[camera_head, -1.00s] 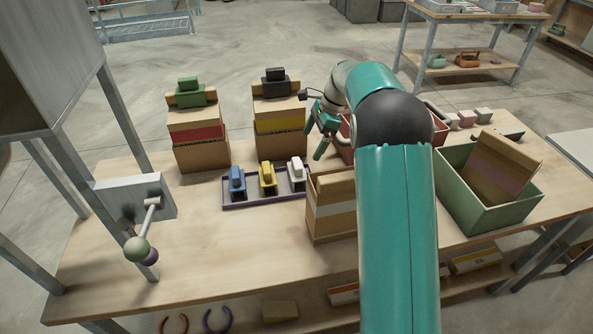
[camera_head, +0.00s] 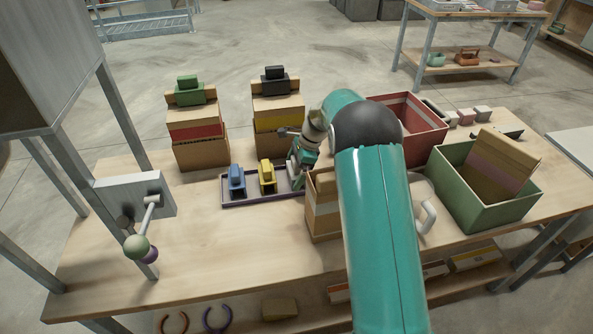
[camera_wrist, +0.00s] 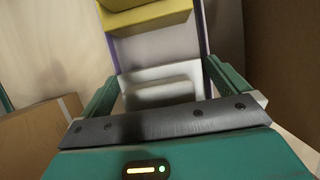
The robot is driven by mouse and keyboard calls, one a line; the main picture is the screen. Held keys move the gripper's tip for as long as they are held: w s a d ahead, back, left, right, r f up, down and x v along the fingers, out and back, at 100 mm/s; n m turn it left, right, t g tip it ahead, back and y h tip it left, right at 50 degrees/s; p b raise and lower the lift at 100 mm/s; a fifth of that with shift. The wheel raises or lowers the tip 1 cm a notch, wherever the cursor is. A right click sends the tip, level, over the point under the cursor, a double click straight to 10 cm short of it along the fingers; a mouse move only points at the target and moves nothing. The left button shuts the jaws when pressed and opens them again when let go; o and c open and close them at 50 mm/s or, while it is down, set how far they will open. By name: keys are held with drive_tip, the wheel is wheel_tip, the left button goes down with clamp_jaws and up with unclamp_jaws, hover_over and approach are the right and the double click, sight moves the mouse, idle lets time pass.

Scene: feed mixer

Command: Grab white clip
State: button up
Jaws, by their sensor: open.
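The white clip (camera_wrist: 163,84) is in the wrist view, between the two green fingers of my gripper (camera_wrist: 170,88). My gripper is open, with one finger on each side of the clip; I cannot tell whether they touch it. The blue clip (camera_head: 236,180) and yellow clip (camera_head: 267,177) stand in the same tray to the left. The yellow clip also shows at the top of the wrist view (camera_wrist: 150,16).
A cardboard box (camera_head: 322,222) stands close to the right of my gripper. Bags with a green clip (camera_head: 190,90) and a black clip (camera_head: 275,84) stand behind the tray. A red bin (camera_head: 425,134) and a green bin (camera_head: 490,212) are at right.

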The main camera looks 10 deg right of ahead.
drive_tip(key=c, duration=0.9)
